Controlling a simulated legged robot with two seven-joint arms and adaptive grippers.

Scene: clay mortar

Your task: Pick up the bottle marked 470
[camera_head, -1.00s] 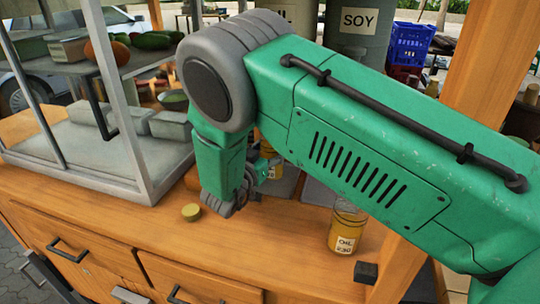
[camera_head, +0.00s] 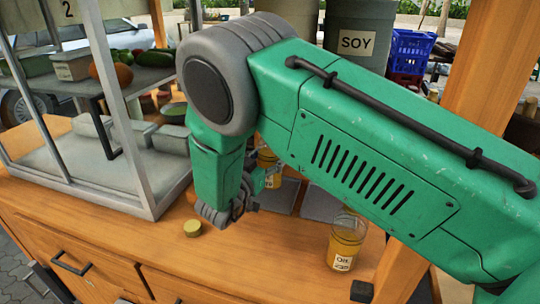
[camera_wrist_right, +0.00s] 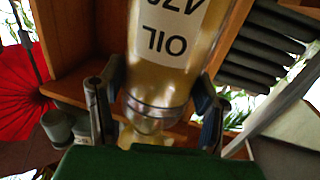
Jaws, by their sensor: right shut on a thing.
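A bottle of yellow oil (camera_wrist_right: 165,75) fills the middle of the right wrist view, its label upside down and reading OIL and 470, partly cut off at the top. My right gripper (camera_wrist_right: 158,110) is shut on it, one finger on each side near its narrowing end. In the head view my right gripper (camera_head: 262,178) is mostly hidden behind my green arm, and only part of the amber bottle (camera_head: 269,182) shows there. Whether it is clear of the counter cannot be told. My left gripper is not in view.
Another oil bottle (camera_head: 346,240) stands on the wooden counter (camera_head: 240,260) close to my arm. A glass-sided case (camera_head: 110,170) stands left. A SOY container (camera_head: 357,45) is behind. The front counter is mostly clear.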

